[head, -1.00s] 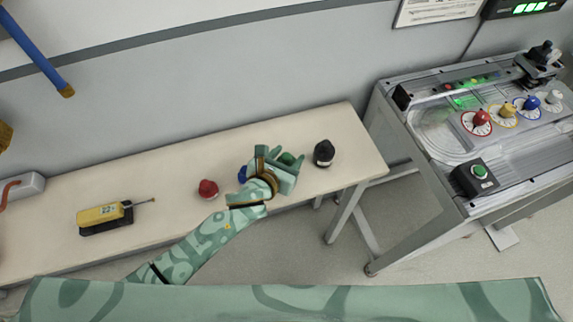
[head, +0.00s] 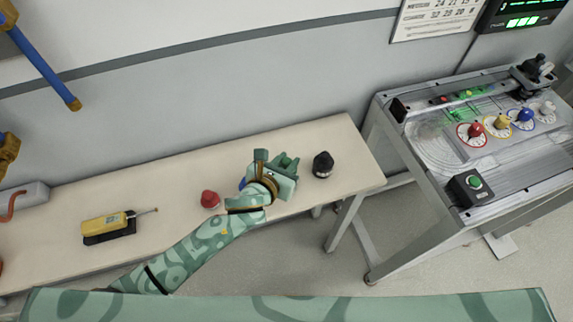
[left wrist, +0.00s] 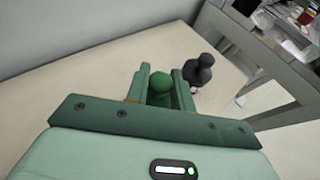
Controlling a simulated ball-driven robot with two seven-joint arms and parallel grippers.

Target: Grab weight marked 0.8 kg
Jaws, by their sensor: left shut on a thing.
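My left gripper (head: 277,164) is over the right half of the bench, shut on a green weight (left wrist: 161,84) that shows between its fingers in the left wrist view. The hand hides the green weight in the head view. A black weight (head: 323,164) stands just right of the gripper, apart from it; it also shows in the left wrist view (left wrist: 203,72). A red weight (head: 210,200) stands to the left. A blue weight (head: 242,183) is mostly hidden behind the hand. No mass marking is legible. My right gripper is not in view.
The pale bench (head: 180,178) runs along the wall. A yellow and black tool (head: 107,227) lies on its left part. A metal track table (head: 440,180) with coloured knobs stands to the right, past a gap. The bench between tool and red weight is clear.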

